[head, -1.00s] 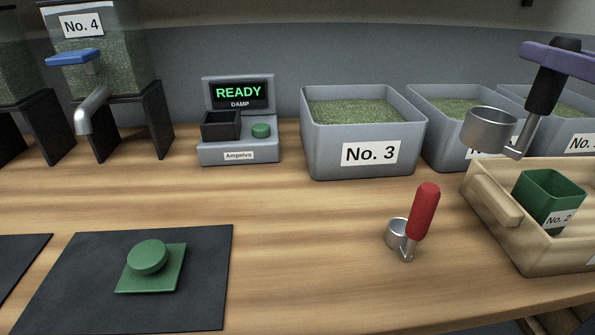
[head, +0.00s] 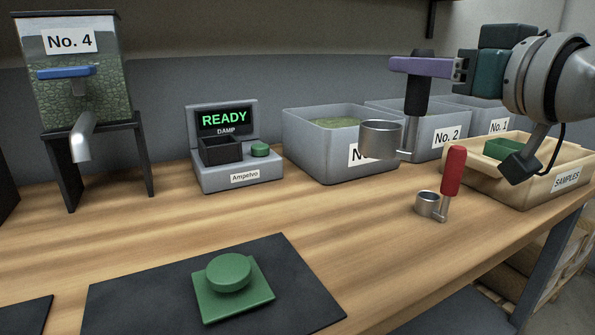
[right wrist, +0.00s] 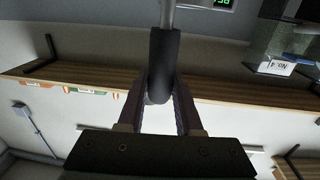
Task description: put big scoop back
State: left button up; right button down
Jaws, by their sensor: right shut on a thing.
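The big scoop has a steel cup (head: 380,138) and an upright black handle (head: 416,97). My right gripper (head: 418,66), with purple fingers, is shut on the top of the handle and holds the scoop above the counter, in front of the No. 3 bin (head: 300,150). In the right wrist view the black handle (right wrist: 164,62) sits between the fingers of my right gripper (right wrist: 160,98). A smaller scoop with a red handle (head: 453,172) and a small steel cup (head: 427,204) stands on the counter below. My left gripper is not in view.
The wooden SAMPLES box (head: 520,192) with a green cup (head: 505,149) is at the right. The No. 2 bin (head: 425,150), No. 1 bin (head: 490,118) and READY device (head: 235,172) line the back. The counter's middle is clear.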

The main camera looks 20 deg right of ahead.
aim_at(406, 160)
notch_tip(406, 160, down, 8)
jog(key=shift+f+b, duration=0.15)
jog(key=shift+b, duration=0.9)
jog(key=shift+a+f+b, duration=0.1)
jog(key=shift+f+b, duration=0.6)
jog(key=shift+f, duration=1.35)
jog(key=shift+f, duration=0.15)
jog(key=c, duration=0.6)
grip_release()
